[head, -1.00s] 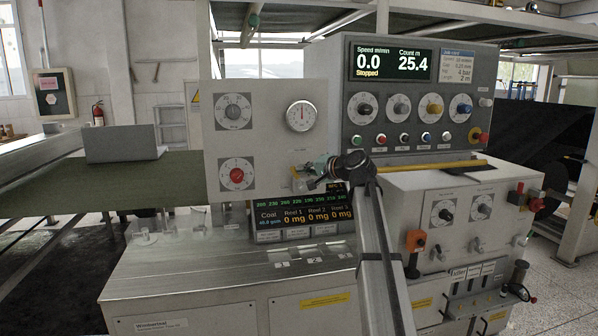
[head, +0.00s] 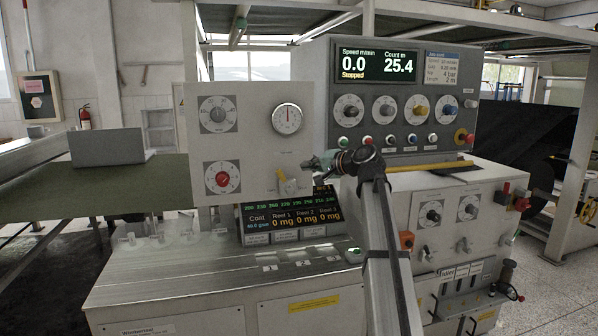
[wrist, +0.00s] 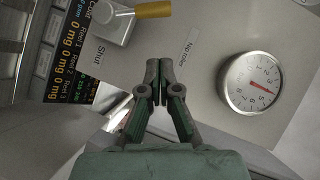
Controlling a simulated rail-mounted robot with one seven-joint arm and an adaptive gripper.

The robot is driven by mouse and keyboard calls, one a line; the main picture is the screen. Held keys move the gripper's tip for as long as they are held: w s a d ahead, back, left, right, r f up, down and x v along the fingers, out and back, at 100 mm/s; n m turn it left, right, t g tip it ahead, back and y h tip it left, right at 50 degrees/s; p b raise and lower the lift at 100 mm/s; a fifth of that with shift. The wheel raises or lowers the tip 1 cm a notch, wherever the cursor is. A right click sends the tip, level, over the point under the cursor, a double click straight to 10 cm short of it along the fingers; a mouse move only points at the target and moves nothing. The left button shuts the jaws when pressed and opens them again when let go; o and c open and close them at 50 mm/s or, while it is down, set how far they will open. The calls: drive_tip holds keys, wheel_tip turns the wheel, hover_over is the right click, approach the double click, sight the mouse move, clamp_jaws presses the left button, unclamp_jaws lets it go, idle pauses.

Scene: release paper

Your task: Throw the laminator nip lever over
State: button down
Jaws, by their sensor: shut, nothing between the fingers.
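The nip lever (head: 289,186) is on the lower right of the pale front panel (head: 255,150). In the wrist view its grey hub (wrist: 112,22) is at the upper left and its yellow handle (wrist: 153,10) points right. A "Shut" label is just below the hub, and a "Nip roller" label (wrist: 188,47) is to the right. My gripper (head: 307,163) is shut and empty, just right of and above the lever in the head view. In the wrist view its closed fingertips (wrist: 160,64) are apart from the handle, below it in the picture.
A round pressure gauge (head: 287,119) and two dials share the panel. The readout screen (head: 290,213) sits below the lever. The control console (head: 405,95), with several knobs and buttons, stands to the right, behind my arm. A grey metal deck (head: 210,270) lies below.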

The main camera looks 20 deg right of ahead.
drive_tip(key=b+v, duration=0.1)
drive_tip(key=v, duration=0.6)
drive_tip(key=shift+s+a, duration=0.2)
